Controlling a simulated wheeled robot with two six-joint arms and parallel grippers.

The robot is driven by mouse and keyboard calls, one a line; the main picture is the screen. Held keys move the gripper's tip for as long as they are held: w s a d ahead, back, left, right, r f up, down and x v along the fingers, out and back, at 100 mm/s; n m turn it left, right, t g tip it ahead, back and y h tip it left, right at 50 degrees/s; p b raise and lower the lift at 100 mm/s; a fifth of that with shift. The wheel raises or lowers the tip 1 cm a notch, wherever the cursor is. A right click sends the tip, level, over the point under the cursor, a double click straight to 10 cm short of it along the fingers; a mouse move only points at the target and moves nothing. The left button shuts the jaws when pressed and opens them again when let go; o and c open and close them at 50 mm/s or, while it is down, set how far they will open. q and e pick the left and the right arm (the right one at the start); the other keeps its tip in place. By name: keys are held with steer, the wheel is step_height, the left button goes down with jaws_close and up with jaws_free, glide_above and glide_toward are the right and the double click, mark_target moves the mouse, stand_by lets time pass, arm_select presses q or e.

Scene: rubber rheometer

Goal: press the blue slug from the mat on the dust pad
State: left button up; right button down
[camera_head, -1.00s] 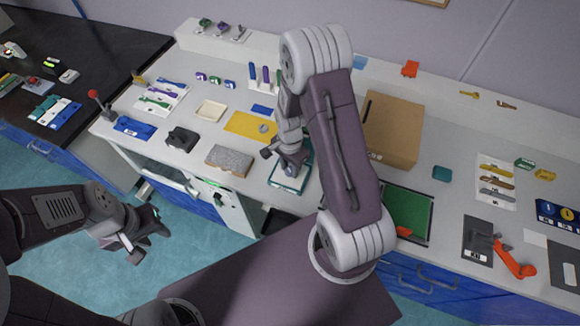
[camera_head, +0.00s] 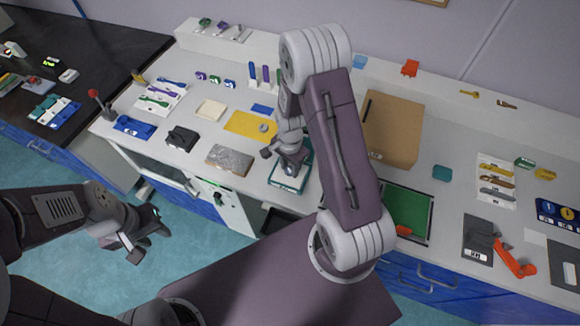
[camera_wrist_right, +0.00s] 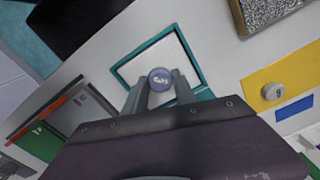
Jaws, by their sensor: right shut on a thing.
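The dust pad is a white pad in a teal frame (camera_head: 276,184) on the bench; it also shows in the right wrist view (camera_wrist_right: 127,71). My right gripper (camera_head: 291,169) is over the pad. In the right wrist view its fingers (camera_wrist_right: 160,88) are shut on a round blue-grey slug (camera_wrist_right: 160,79) with lettering on its face. I cannot tell whether the slug touches the pad. The yellow mat (camera_head: 241,121) lies behind and left of the pad, with a grey slug (camera_head: 264,127) on it. My left gripper (camera_head: 143,238) is open and empty, out over the floor.
A grey rough block (camera_head: 228,160) lies left of the pad. A cardboard box (camera_head: 392,130) stands to the right, behind my right arm. A green panel (camera_head: 408,208) lies at the bench's front edge. A blue piece (camera_wrist_right: 294,108) lies beside the mat.

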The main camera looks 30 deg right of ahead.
steer(key=shift+s, duration=0.1)
stand_by(0.5)
step_height(320, 180, up, 7)
steer(key=p, duration=0.6)
steer(key=shift+p, duration=0.3)
